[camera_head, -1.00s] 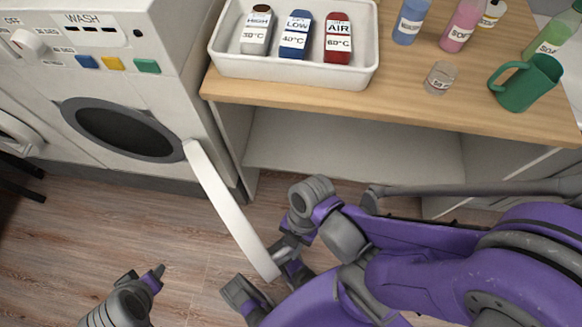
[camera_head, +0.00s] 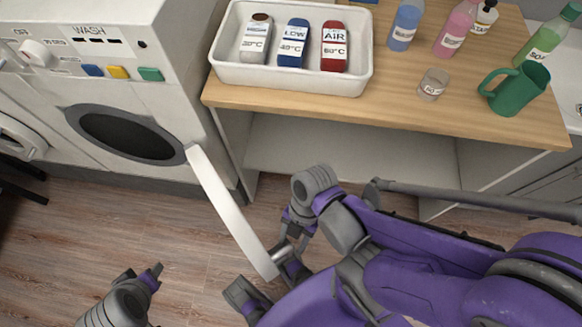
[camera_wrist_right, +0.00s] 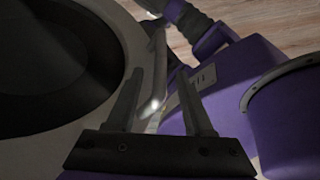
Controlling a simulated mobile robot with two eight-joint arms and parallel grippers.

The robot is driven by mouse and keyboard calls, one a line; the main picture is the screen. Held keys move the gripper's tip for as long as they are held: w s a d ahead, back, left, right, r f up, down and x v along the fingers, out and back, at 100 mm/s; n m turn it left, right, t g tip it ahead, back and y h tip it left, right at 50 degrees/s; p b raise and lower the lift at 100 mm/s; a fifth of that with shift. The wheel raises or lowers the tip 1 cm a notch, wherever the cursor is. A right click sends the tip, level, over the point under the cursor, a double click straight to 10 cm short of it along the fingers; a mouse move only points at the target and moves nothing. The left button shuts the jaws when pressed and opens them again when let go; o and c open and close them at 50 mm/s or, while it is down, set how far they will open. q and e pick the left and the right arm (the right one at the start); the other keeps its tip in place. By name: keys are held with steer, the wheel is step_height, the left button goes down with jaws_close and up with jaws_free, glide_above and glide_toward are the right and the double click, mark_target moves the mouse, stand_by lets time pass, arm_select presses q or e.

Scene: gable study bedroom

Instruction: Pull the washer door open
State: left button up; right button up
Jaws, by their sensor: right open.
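The white washer (camera_head: 100,75) stands at the left in the head view, its dark round opening (camera_head: 125,134) uncovered. Its door (camera_head: 225,205) is swung well out into the room and shows nearly edge-on. My right gripper (camera_head: 265,277) is at the door's free end, with its fingers on either side of it. In the right wrist view the door (camera_wrist_right: 118,35) shows as a pale ring with dark glass. There the right gripper (camera_wrist_right: 160,80) is open, its fingers apart around the door's rim area; contact is unclear. My left gripper (camera_head: 142,272) is open and empty, left of the door.
An open shelf space lies below. Wooden floor (camera_head: 90,225) is clear before the washer.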

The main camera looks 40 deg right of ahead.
steer(key=s+p+v, duration=0.1)
steer(key=p+v, duration=0.1)
steer(key=v, duration=0.4)
steer(key=shift+w+r+p, duration=0.25)
steer(key=shift+w+p, duration=0.1)
steer(key=shift+w, duration=0.2)
steer(key=w+d+r+m+t+h+p, duration=0.1)
steer(key=w+r+m+t+h+p, duration=0.1)
steer(key=w+r+m, duration=0.4)
steer(key=w+d+r+m+t+h+p, duration=0.2)
steer(key=w+r+m+t, duration=0.3)
steer(key=m, duration=1)
steer(key=w+r+p, duration=0.1)
steer(key=w+r, duration=0.1)
steer(key=w, duration=0.1)
steer(key=shift+d+r+m+p, duration=0.3)
steer(key=shift+m+p, duration=0.1)
steer(key=shift+w, duration=0.1)
